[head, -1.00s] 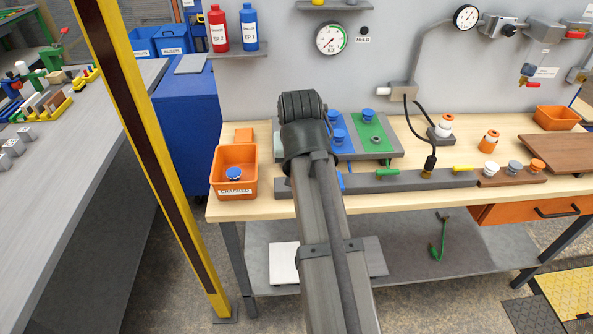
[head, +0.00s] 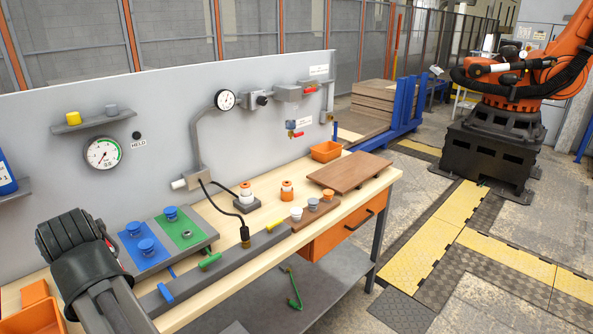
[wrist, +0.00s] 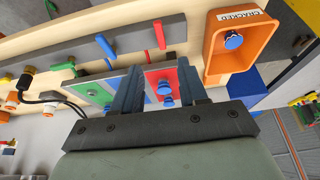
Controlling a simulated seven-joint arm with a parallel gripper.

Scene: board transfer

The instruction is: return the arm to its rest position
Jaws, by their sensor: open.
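My arm's end (head: 75,250) is at the lower left of the head view, in front of the workbench; its fingers are hidden there. In the wrist view my gripper (wrist: 160,88) has two dark fingers spread apart with nothing held between them. They are over the board with coloured panels. In the head view its blue panel (head: 140,252) carries two blue knobs, and its green panel (head: 186,232) carries a blue knob (head: 170,213) and a small grey piece. A red panel (wrist: 155,77) with blue knobs shows between the fingers in the wrist view.
An orange bin labelled CRACKED (wrist: 262,40) holds a blue knob. A grey rail (head: 225,268) with coloured handles runs along the bench front. A brown board (head: 350,172) and an orange tray (head: 326,151) are at the bench's right. A large orange robot (head: 530,65) stands beyond.

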